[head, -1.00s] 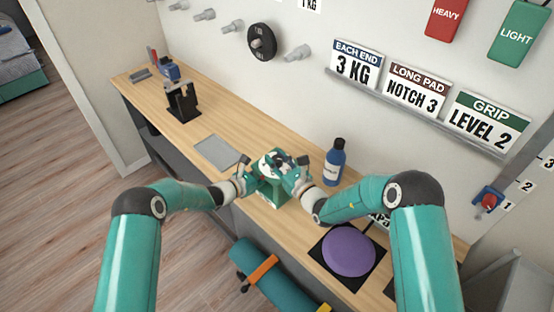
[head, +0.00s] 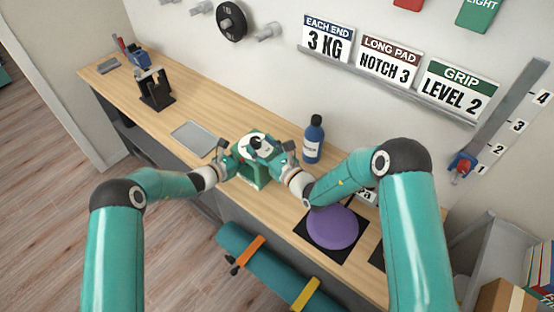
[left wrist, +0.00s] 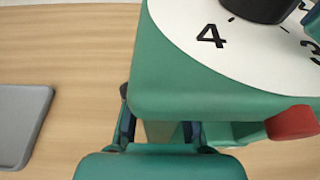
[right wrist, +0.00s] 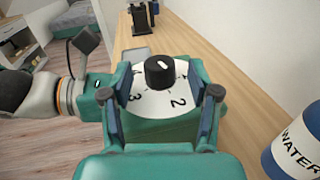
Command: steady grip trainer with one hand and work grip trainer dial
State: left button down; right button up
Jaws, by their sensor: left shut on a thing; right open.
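The grip trainer (head: 250,172) is a green box with a white numbered dial and a black knob on top, standing on the wooden bench. My left gripper (head: 224,160) is shut on its left side; the left wrist view shows the green body (left wrist: 190,75), numerals 4 and 3, and a red part (left wrist: 292,122). My right gripper (head: 273,152) is open at the dial's right side. In the right wrist view its fingers stand apart over the dial face (right wrist: 150,103), with the black knob (right wrist: 159,70) ahead between them. The knob has a white mark; its exact setting is unclear.
A blue water bottle (head: 313,140) stands close behind my right gripper. A grey tablet-like plate (head: 193,138) lies left of the trainer, and a purple disc (head: 332,228) lies to the right. Wall cards include "GRIP LEVEL 2" (head: 457,92). A teal roll (head: 265,268) is at the front.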

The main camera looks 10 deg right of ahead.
jog(key=v, duration=0.9)
jog(key=shift+d, duration=0.1)
pick_arm(q)
jog(key=c, duration=0.9)
grip_release()
jog(key=shift+s+a, duration=0.1)
